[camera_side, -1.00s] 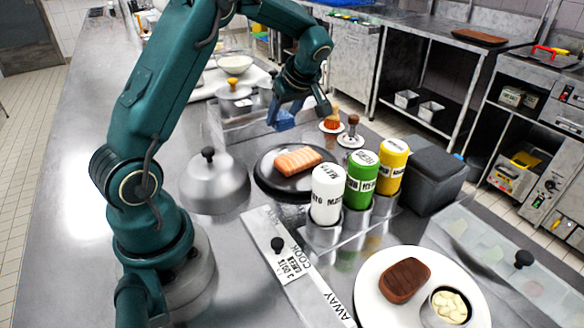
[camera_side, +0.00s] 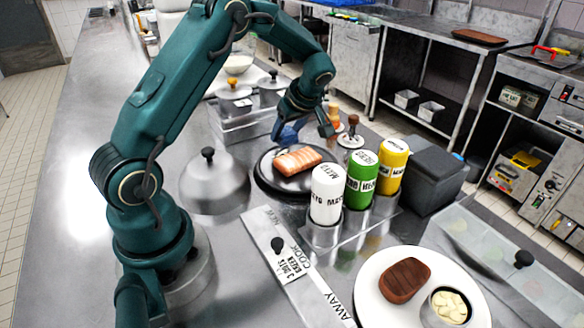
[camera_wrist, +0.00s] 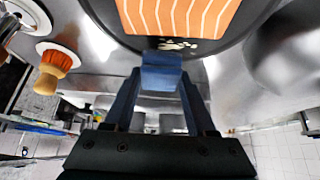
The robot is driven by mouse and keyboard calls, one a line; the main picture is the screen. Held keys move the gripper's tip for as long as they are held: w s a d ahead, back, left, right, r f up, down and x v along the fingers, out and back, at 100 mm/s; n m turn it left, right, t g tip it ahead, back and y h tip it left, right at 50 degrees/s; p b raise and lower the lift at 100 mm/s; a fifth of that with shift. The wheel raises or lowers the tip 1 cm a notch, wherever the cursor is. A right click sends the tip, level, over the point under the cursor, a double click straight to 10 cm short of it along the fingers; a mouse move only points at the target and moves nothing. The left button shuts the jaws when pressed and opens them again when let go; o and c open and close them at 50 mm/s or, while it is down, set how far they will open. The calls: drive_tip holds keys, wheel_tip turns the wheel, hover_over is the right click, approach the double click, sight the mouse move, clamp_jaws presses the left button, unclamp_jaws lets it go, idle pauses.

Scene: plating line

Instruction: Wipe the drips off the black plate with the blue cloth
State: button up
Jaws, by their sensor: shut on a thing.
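The black plate (camera_side: 262,178) lies on the steel counter with a piece of salmon (camera_side: 298,160) on it. In the wrist view its dark rim (camera_wrist: 205,47) shows, with pale drips (camera_wrist: 178,44) beside the salmon. My gripper (camera_side: 305,133) is at the far edge of the plate, low over it. It is shut on the folded blue cloth (camera_wrist: 160,72), which sits between the fingertips just short of the drips. I cannot tell whether the cloth touches the plate.
A steel dome (camera_side: 213,185) stands left of the plate. Mayo (camera_side: 327,195), green (camera_side: 361,180) and yellow (camera_side: 392,165) bottles stand close in front, right. An orange brush (camera_wrist: 54,68) stands on a small dish beyond the plate. A white plate (camera_side: 370,300) holds meat at the front.

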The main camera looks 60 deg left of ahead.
sight(265, 159)
wheel_tip(265, 159, down, 2)
drive_tip(key=shift+f, duration=0.1)
drive_tip(key=shift+s+d+f, duration=0.1)
drive_tip(key=shift+s+d, duration=0.05)
drive_tip(key=shift+s, duration=1.4)
drive_tip(key=shift+s+d, duration=0.1)
drive_tip(key=shift+s, duration=1.4)
drive_tip(key=shift+w+a, duration=0.15)
drive_tip(key=shift+w, duration=1.4)
drive_tip(key=shift+w+a, duration=0.1)
drive_tip(key=shift+w, duration=1.45)
drive_tip(key=shift+r, duration=4.1)
drive_tip(key=shift+d+f, duration=0.1)
